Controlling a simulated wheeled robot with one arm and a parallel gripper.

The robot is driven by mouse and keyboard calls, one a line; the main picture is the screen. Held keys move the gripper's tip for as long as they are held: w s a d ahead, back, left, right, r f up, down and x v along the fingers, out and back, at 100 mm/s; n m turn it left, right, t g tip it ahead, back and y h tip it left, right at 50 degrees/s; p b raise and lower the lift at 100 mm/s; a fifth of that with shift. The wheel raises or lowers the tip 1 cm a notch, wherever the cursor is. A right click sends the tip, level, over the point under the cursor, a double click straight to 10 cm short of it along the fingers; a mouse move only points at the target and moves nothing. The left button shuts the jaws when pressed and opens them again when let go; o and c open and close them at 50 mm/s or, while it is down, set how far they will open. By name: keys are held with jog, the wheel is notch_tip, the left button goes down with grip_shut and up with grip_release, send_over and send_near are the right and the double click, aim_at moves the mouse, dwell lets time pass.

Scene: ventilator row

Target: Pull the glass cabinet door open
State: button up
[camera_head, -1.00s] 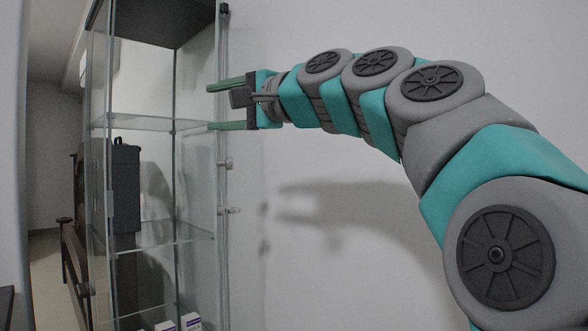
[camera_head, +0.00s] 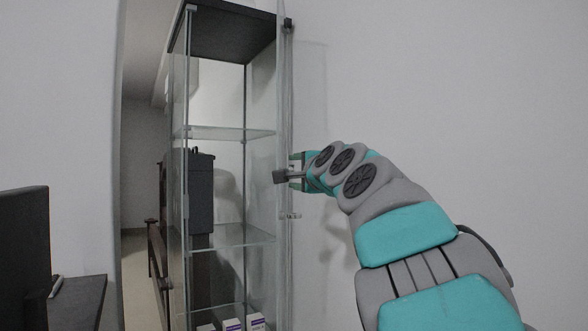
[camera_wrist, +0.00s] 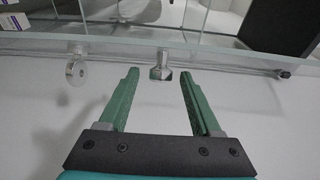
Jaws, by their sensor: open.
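The tall glass cabinet (camera_head: 220,134) has a black top, clear panes and glass shelves. Its glass door (camera_head: 284,100) shows as a narrow pane along the right side, with small metal fittings such as one lower down (camera_head: 290,215). Whether the door stands ajar cannot be told. My gripper (camera_head: 291,171) is at the right side of this pane, around mid-height. In the wrist view my gripper (camera_wrist: 159,74) is open, its two green fingers on either side of a small metal knob (camera_wrist: 161,73) at the glass edge. The fingers look apart from the knob.
Several small boxes (camera_head: 233,324) stand low in the cabinet. A dark container (camera_head: 200,190) shows through the glass. A dark desk (camera_head: 78,300) and monitor (camera_head: 25,255) stand at the left. A plain wall (camera_head: 450,80) lies behind my arm.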

jog(key=shift+x, duration=1.05)
jog(key=shift+c, duration=0.2)
grip_shut()
dwell(0.6)
